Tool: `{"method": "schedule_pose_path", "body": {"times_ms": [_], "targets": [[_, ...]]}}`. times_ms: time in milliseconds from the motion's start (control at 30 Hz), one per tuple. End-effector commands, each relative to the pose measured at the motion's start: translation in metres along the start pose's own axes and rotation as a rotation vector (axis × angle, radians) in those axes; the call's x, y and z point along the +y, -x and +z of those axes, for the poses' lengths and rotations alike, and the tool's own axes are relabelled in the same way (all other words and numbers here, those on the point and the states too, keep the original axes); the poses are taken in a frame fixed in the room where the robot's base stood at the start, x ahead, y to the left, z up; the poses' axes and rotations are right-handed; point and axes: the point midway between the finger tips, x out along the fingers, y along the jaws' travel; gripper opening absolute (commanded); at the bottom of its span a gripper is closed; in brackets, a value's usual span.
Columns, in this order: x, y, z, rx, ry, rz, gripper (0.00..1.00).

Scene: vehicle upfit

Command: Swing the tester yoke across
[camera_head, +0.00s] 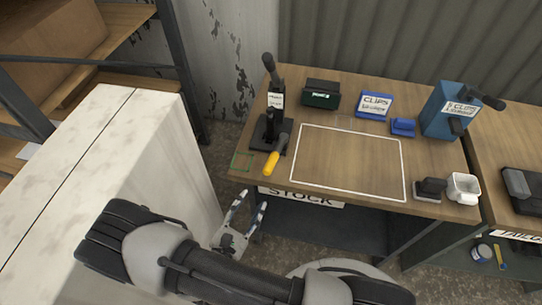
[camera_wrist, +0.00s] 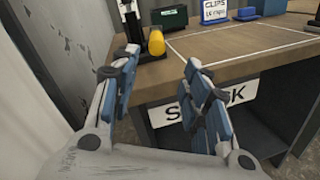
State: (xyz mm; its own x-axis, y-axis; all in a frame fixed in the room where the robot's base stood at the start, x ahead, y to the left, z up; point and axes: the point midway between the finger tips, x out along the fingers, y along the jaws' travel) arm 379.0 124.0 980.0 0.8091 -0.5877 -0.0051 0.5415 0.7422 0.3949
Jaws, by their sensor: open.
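A black tester-like stand (camera_head: 267,133) with an upright post stands at the left end of the wooden bench. A lever with a yellow grip (camera_head: 272,163) reaches from it toward the bench's front edge; I take this to be the yoke. The yellow grip also shows in the wrist view (camera_wrist: 156,42), ahead of the fingers. My gripper (camera_head: 253,204) is open and empty, below and in front of the bench's front left corner, apart from the grip. In the wrist view its blue-padded fingers (camera_wrist: 157,72) are spread wide.
The bench (camera_head: 330,115) has a white-outlined empty area in its middle. A dark green box (camera_head: 321,94), a blue clips box (camera_head: 375,105) and a blue dispenser (camera_head: 447,112) stand behind and right. A pale cabinet (camera_head: 120,170) is close on the left.

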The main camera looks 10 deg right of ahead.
Motion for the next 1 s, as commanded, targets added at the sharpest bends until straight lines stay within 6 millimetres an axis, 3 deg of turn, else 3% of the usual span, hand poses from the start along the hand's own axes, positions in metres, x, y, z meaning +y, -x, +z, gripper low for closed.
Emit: {"method": "schedule_pose_path", "body": {"times_ms": [133,267,800,1000], "targets": [[0.0,0.001,-0.006,0.009,0.014,0.038,0.43],[-0.001,-0.014,-0.007,0.007,0.014,0.033,0.43],[0.002,-0.129,-0.007,0.006,0.012,0.029,0.43],[0.004,-0.158,-0.007,0.007,0.012,0.032,0.43]]}}
